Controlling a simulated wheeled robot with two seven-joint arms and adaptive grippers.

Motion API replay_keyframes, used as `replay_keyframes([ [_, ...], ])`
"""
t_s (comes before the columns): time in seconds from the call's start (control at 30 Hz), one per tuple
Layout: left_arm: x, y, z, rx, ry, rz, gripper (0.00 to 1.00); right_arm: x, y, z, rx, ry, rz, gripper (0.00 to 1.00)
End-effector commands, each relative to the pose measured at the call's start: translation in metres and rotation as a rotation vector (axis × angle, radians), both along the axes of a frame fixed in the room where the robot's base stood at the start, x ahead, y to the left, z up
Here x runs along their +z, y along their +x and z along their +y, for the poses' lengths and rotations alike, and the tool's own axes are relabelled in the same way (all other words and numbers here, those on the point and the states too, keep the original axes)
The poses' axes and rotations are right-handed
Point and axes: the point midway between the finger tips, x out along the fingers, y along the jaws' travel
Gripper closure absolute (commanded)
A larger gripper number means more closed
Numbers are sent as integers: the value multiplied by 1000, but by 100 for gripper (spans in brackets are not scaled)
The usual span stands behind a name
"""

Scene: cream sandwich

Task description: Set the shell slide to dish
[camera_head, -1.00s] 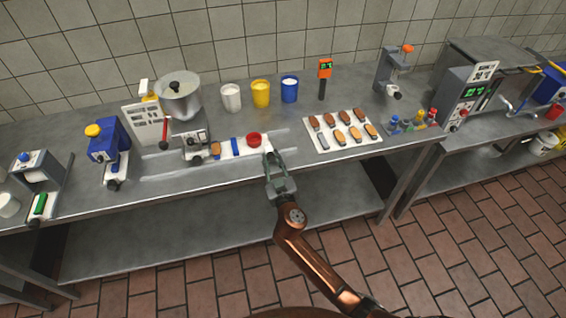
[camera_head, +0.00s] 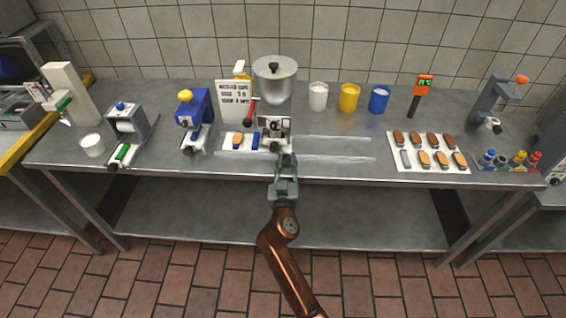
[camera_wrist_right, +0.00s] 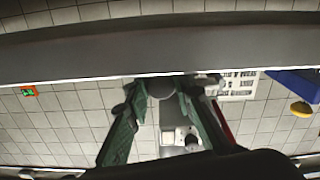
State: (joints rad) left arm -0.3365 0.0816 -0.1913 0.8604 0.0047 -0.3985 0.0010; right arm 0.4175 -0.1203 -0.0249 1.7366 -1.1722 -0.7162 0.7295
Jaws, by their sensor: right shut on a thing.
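The shell slide (camera_head: 228,140) is a white strip on the steel counter. A brown-orange shell (camera_head: 238,139) and a blue block (camera_head: 255,140) show on it, left of the hopper machine (camera_head: 274,80). The slide's right part is hidden under the machine, and no red dish is visible now. My right gripper (camera_head: 287,157) is at the machine's front right, at the slide's right end. It is shut on what looks like the slide's dark end knob, seen between the green fingers in the right wrist view (camera_wrist_right: 160,90). My left gripper is out of view.
A blue machine (camera_head: 194,115) and a sign (camera_head: 234,100) stand to the left. White (camera_head: 318,96), yellow (camera_head: 349,97) and blue (camera_head: 379,99) tubs stand behind right. A tray of filled pieces (camera_head: 408,167) lies farther right.

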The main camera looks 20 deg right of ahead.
Motion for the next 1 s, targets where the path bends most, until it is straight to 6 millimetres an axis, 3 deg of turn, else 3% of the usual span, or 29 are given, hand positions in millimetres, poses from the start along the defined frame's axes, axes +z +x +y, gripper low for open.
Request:
replay_keyframes([
  [0.47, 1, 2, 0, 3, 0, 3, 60, -4, 0, 1, -6, 5, 7, 100],
  [0.5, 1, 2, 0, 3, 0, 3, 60, -4, 0, 1, -5, 4, 6, 76],
  [0.73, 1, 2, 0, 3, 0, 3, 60, -2, 0, 0, -6, 3, 4, 60],
  [1.0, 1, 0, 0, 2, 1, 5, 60, -1, -1, -1, -8, 2, 2, 60],
])
